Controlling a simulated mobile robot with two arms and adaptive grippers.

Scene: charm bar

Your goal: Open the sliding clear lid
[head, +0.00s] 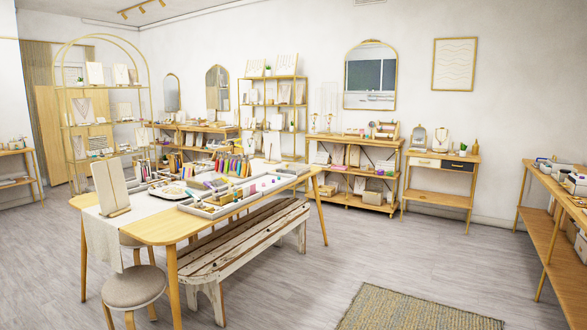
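I cannot make out a sliding clear lid for certain at this distance. A long wooden table (160,230) in the front left carries several shallow grey trays (200,211) and small colourful items. Whether any tray has a clear cover cannot be told. A faint clear upright case (330,100) seems to stand on the wooden shelf unit (360,200) at the back wall; its lid, if any, is too small to see. Neither of my grippers is in view.
A worn wooden bench (245,240) stands along the table's near side, with a round stool (133,287) at its left. A rug (415,310) lies front right. Another table (550,220) stands at the right edge. The floor between bench, back shelves and right table is clear.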

